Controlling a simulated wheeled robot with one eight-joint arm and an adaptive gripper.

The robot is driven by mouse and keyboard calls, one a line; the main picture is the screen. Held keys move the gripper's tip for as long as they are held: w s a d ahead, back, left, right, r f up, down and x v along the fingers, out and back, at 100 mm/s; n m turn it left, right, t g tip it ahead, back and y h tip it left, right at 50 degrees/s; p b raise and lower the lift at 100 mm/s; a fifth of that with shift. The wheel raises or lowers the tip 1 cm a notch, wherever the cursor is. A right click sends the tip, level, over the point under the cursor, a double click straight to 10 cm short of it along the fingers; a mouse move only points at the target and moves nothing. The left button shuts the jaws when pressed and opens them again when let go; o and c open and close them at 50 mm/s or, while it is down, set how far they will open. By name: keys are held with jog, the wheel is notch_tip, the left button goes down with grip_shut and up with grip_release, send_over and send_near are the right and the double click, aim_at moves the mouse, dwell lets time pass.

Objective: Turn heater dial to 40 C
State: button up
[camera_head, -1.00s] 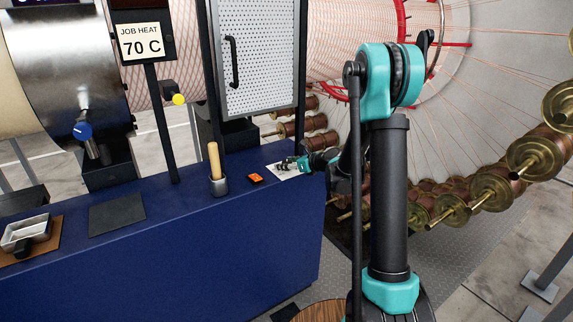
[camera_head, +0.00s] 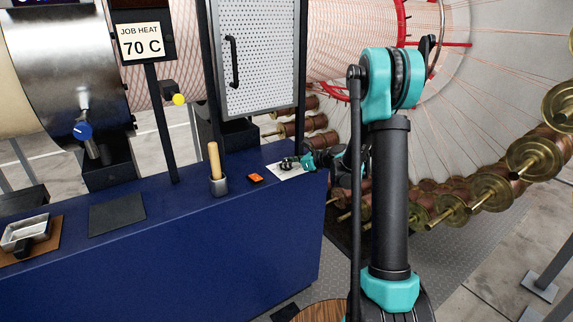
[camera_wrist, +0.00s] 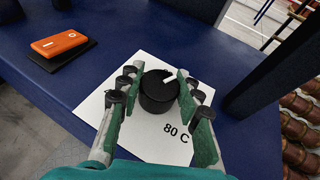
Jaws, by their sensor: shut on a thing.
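The heater dial (camera_wrist: 157,93) is a round black knob with a white pointer mark on a white card (camera_wrist: 120,114). In the wrist view the mark lies on the knob's upper right side. The print "80 C" (camera_wrist: 176,133) shows below right of the knob; other scale marks are hidden or not visible. My gripper (camera_wrist: 159,76) has its green fingers on either side of the knob and is shut on it. In the head view my gripper (camera_head: 297,162) is small, low over the card on the blue bench (camera_head: 215,240), and the knob is hard to make out.
An orange box (camera_wrist: 59,43) lies on a dark pad near the dial. A cup with a wooden-handled tool (camera_head: 214,165) stands left of it. A dark post (camera_wrist: 280,65) rises close by on the right. A sign (camera_head: 141,41) reads "JOB HEAT 70 C".

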jog(key=n+g+y, duration=0.2)
jog(key=n+g, duration=0.3)
jog(key=g, duration=0.1)
jog(key=n+g, duration=0.5)
jog(key=shift+s+n+g, duration=0.1)
jog(key=shift+n+g, duration=0.2)
jog(key=shift+g, duration=0.2)
jog(key=o, duration=1.2)
jog(key=shift+v, duration=3.75)
